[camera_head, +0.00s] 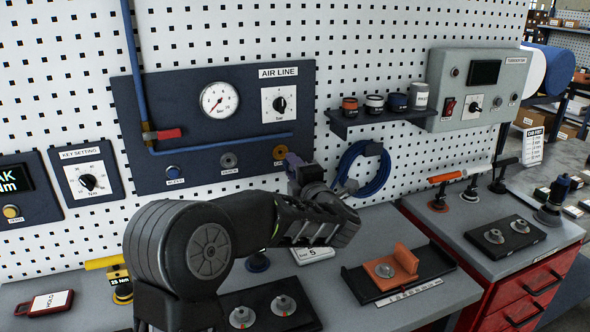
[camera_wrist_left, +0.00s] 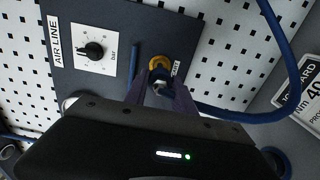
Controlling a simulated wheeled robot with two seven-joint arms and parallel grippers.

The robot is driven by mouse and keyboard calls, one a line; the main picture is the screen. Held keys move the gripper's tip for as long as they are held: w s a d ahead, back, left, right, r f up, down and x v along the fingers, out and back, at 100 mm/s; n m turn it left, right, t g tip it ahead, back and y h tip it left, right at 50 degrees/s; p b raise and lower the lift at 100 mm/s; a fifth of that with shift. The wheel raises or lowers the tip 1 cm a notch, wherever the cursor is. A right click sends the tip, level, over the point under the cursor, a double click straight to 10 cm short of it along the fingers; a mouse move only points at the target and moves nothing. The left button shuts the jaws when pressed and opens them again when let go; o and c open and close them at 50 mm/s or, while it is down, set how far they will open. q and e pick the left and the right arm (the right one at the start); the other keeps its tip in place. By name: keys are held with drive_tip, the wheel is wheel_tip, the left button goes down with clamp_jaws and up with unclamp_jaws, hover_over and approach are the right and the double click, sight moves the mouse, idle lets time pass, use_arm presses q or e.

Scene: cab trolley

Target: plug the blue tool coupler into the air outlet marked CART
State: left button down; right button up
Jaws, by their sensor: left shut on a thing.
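My left gripper (camera_head: 292,162) is at the lower right corner of the dark AIR LINE panel (camera_head: 205,85). In the left wrist view its two purple fingers (camera_wrist_left: 161,92) are closed on a small coupler (camera_wrist_left: 160,87), mostly hidden between them. The fingertips are right in front of the orange-ringed outlet (camera_wrist_left: 159,64), which shows above them. I cannot tell whether the coupler is seated. My right gripper is not in view.
A blue hose (camera_wrist_left: 250,115) runs right from near the fingers; its coil (camera_head: 350,165) hangs on a hook (camera_head: 373,148). A shelf with jars (camera_head: 378,120) is on the wall. Below are a black tray with an orange fixture (camera_head: 396,268) and a red drawer trolley (camera_head: 515,295).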

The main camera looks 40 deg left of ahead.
use_arm(q)
drive_tip(key=shift+p+x, duration=0.55)
drive_tip(key=shift+x, duration=1.5)
drive_tip(key=shift+b, duration=0.95)
idle(0.6)
drive_tip(key=shift+w+a, duration=0.25)
drive_tip(key=shift+a, duration=0.2)
idle(0.5)
drive_tip(key=c, duration=1)
unclamp_jaws()
drive_tip(key=shift+o, duration=0.2)
drive_tip(key=shift+s+d, duration=0.1)
drive_tip(key=shift+d, duration=0.05)
drive_tip(key=shift+s+d+f, duration=0.1)
drive_tip(key=shift+s+d, duration=0.05)
drive_tip(key=shift+d, duration=0.15)
drive_tip(key=b+v, duration=0.2)
drive_tip(key=v, duration=0.4)
drive_tip(key=shift+s+d, duration=0.25)
drive_tip(key=shift+d, duration=0.05)
drive_tip(key=shift+o, duration=0.3)
